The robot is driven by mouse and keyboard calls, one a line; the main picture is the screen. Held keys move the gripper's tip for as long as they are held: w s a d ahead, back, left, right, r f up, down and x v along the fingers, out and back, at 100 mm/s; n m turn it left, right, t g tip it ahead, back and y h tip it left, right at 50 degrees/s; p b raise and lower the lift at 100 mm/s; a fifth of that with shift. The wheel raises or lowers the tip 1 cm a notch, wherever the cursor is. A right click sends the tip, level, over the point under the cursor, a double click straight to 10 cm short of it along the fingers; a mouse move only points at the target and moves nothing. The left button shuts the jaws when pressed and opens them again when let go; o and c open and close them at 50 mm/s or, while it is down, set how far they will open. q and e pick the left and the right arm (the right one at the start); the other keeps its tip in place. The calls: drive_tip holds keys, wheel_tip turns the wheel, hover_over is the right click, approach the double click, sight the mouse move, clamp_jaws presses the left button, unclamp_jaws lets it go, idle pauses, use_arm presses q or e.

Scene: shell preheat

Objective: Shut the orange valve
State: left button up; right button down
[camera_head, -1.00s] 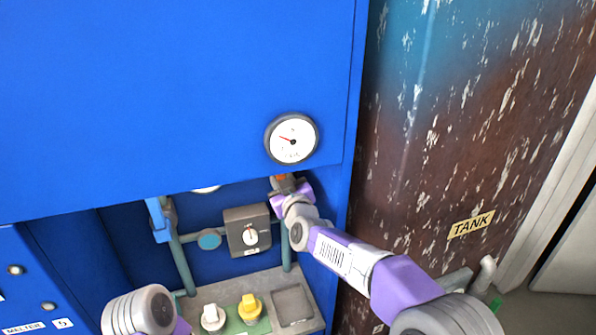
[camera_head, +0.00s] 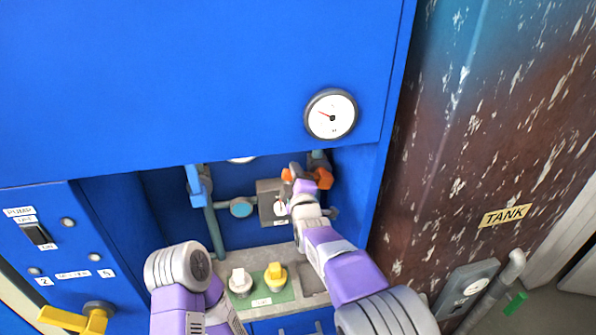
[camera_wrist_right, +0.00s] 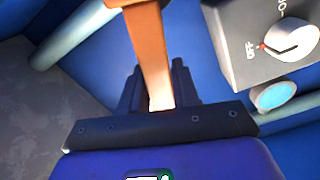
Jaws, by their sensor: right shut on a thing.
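The orange valve (camera_head: 323,178) is on the vertical pipe at the right of the blue recess, below the round gauge. Its orange handle points left, across the pipe, in the head view. My right gripper (camera_head: 297,178) is shut on the handle and hides part of it. In the right wrist view the orange handle (camera_wrist_right: 151,55) runs down from the top edge to between the dark fingers (camera_wrist_right: 160,95). Of my left arm only links show at the bottom left of the head view; its gripper is not in view.
A grey box with a dial (camera_head: 268,203) is close to the left of my right gripper; it also shows in the wrist view (camera_wrist_right: 262,45). A blue handle (camera_head: 196,185) is on the left pipe. White (camera_head: 240,281) and yellow (camera_head: 275,274) knobs stand below.

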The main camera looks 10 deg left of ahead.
drive_tip(key=shift+s+a+f+n+b, duration=0.1)
drive_tip(key=shift+a+f+n+b, duration=0.15)
drive_tip(key=shift+f+n+b, duration=0.55)
drive_tip(key=shift+f+n, duration=0.7)
drive_tip(key=shift+n, duration=0.4)
drive_tip(key=shift+f, duration=0.1)
drive_tip(key=c, duration=0.9)
unclamp_jaws()
drive_tip(key=v, duration=0.7)
drive_tip(key=shift+s+d, duration=0.15)
drive_tip(key=shift+s, duration=0.15)
